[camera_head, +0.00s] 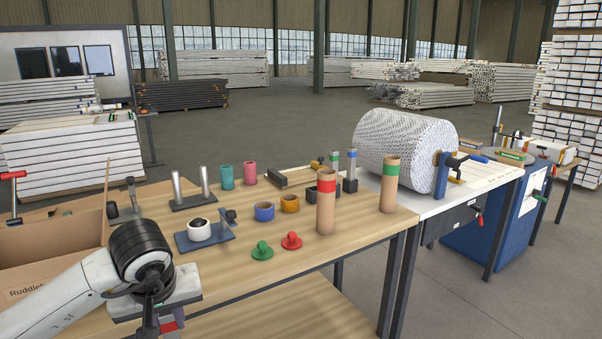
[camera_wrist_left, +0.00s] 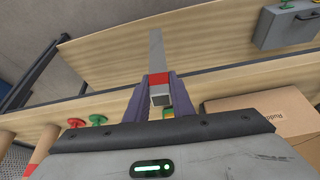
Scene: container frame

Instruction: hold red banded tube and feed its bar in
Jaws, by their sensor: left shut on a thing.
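The red banded tube (camera_head: 326,210) is a brown cardboard tube standing upright near the table's front edge. My left gripper (camera_head: 168,322) is at the lower left of the head view, well apart from the tube. In the left wrist view my left gripper (camera_wrist_left: 161,92) is shut on a grey bar (camera_wrist_left: 156,50) with a red band between the fingers. The bar sticks out beyond the fingertips. In the head view most of the bar is hidden or cut off by the frame. My right gripper is in neither view.
A green banded tube (camera_head: 390,185) stands to the right. A red cap (camera_head: 291,241) and green cap (camera_head: 262,251) lie left of the red banded tube. Bars with green (camera_head: 334,158) and blue bands stand behind it. A cardboard box (camera_head: 50,250) is at the left.

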